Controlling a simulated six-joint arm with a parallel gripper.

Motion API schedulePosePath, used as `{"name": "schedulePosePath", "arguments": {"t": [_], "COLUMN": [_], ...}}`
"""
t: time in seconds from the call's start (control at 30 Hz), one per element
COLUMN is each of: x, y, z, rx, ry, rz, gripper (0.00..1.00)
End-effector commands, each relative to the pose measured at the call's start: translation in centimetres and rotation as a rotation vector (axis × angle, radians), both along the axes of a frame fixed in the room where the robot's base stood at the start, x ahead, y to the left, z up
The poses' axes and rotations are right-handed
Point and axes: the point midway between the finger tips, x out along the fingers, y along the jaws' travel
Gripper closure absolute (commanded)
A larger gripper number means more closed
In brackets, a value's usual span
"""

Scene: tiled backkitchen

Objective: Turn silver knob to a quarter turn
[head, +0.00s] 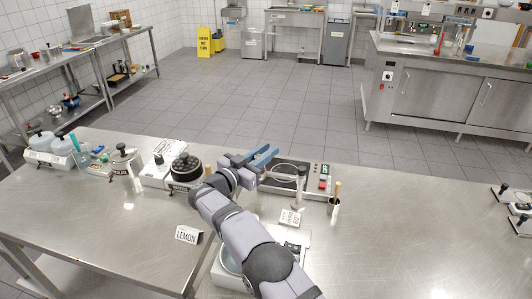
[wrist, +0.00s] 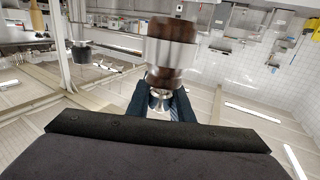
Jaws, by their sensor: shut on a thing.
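My gripper (head: 266,157) reaches over the far side of the steel table in the head view, its blue fingers level above the black-topped device. In the wrist view my gripper (wrist: 164,106) is shut on a small silver piece (wrist: 160,94), which I take to be the silver knob. The knob joins a larger round body (wrist: 172,52) of dark brown wood with a wide silver band. How far the knob is turned cannot be told. In the head view the knob and body are not clearly made out behind my gripper and arm.
The black-topped device (head: 289,176) with a red button stands by my gripper. A wood-handled tool (head: 335,200) stands to the right. The table's right part is mostly clear.

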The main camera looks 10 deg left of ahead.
Motion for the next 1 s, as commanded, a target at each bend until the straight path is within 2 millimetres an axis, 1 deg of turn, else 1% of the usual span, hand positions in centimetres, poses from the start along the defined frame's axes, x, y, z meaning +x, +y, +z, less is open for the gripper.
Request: {"name": "schedulePosePath", "arguments": {"t": [0.23,0.27,0.3,0.33,0.63,0.73,0.87,1.0], "x": [0.0,0.0,0.0,0.0,0.0,-0.3,-1.4,-3.1], "y": [0.0,0.0,0.0,0.0,0.0,0.2,0.8,1.7], "z": [0.1,0.1,0.1,0.1,0.1,0.0,-0.1,-0.1], "rx": [0.000,0.000,0.000,0.000,0.000,0.000,0.000,0.001], "ry": [-0.002,-0.002,-0.002,-0.002,-0.001,-0.001,-0.001,-0.002], "rz": [0.000,0.000,0.000,0.000,0.001,0.001,0.003,0.004], "gripper": [1.00,0.78,0.68,0.61,0.61,0.61,0.61,0.61]}}
